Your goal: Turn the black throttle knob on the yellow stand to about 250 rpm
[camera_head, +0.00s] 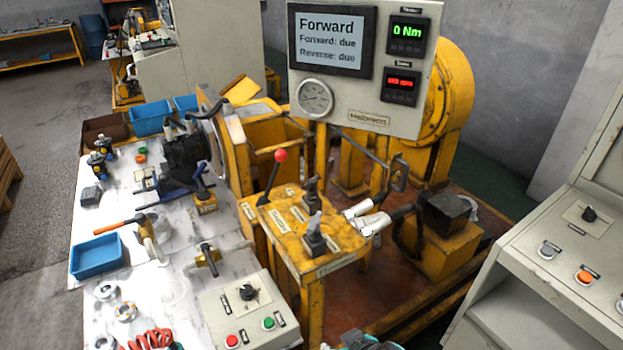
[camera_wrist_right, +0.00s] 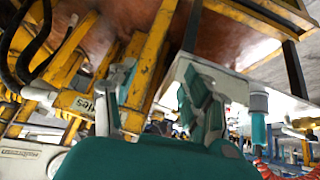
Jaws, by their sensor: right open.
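The yellow stand (camera_head: 330,262) is in the middle of the head view. It carries a lever with a red ball (camera_head: 281,156) and two black controls, a rear one (camera_head: 311,188) and a front one (camera_head: 315,241). I cannot tell which is the throttle knob. The red speed display (camera_head: 400,84) is too small to read surely. My right gripper (camera_wrist_right: 158,85) is open in the right wrist view, with nothing seen between its fingers. Only a teal and dark part of it shows at the head view's bottom edge, in front of the stand. My left gripper is not in view.
The grey instrument panel (camera_head: 365,118) reads "Forward" and 0 Nm. White fittings (camera_head: 368,221) jut out just right of the stand. A control box (camera_head: 250,310) with red and green buttons sits left front. A grey console (camera_head: 560,245) stands at right.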

